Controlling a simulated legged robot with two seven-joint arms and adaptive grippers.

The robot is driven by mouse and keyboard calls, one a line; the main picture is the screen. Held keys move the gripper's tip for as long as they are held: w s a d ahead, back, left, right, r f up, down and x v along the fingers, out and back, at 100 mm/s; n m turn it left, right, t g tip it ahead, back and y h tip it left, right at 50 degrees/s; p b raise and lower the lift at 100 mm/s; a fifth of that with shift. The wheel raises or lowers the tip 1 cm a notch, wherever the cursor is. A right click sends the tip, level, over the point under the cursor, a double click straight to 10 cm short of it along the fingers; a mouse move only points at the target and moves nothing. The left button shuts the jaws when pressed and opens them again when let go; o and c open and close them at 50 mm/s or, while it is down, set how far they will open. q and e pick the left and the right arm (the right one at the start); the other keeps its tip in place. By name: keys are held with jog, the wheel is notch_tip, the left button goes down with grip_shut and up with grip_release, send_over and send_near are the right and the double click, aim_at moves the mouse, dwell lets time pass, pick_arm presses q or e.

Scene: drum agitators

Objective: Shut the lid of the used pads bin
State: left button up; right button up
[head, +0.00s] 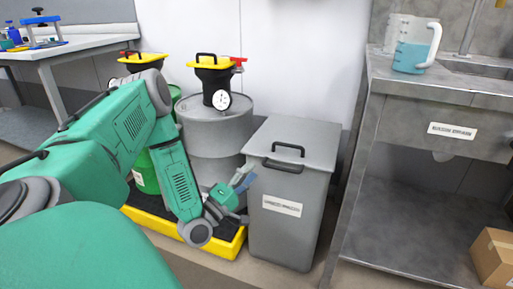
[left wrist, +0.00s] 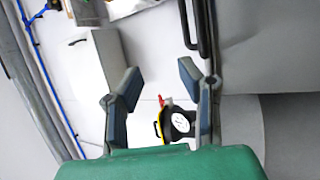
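A grey bin (head: 286,205) with a white label stands right of the drums; the label is too small to read. Its grey lid (head: 300,138) lies over the top, with no gap that I can see. A black handle (head: 284,160) is at the lid's front edge; a black handle also shows at the top of the left wrist view (left wrist: 201,25). My left gripper (head: 245,180) is beside the bin's left side, below lid height. In the left wrist view its two fingers (left wrist: 158,88) are apart with nothing gripped between them. My right gripper is out of view.
A grey drum (head: 215,130) with a yellow-topped agitator (head: 210,72) stands on a yellow-rimmed spill tray (head: 228,244) left of the bin. A metal sink bench (head: 450,97) stands close on the right. A cardboard box (head: 492,257) sits at lower right.

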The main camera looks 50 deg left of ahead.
pick_arm(q)
jog(key=a+v, duration=0.1)
jog(key=v, duration=0.5)
jog(key=w+d+f+m+g+h, duration=0.2)
jog(key=d+f+m+g, duration=0.15)
jog(key=d, duration=0.25)
jog(key=w+d+f+m+g+h, duration=0.2)
jog(key=d+f+h, duration=0.15)
jog(key=d, duration=0.25)
jog(key=s+d+f+m+g, duration=0.9)
jog(key=d+f+g, duration=0.1)
jog(key=d, duration=0.2)
jog(key=s+a+m+g+y, duration=0.2)
jog(key=s+m+g+y, duration=0.3)
jog(key=s, duration=0.7)
notch_tip(320, 180, up, 17)
jog(key=h+p, duration=0.2)
jog(key=p, duration=1.6)
jog(key=shift+w+d+f+n, duration=0.25)
jog(key=shift+w+d+n, duration=0.1)
jog(key=shift+n, duration=0.1)
jog(key=shift+g, duration=0.25)
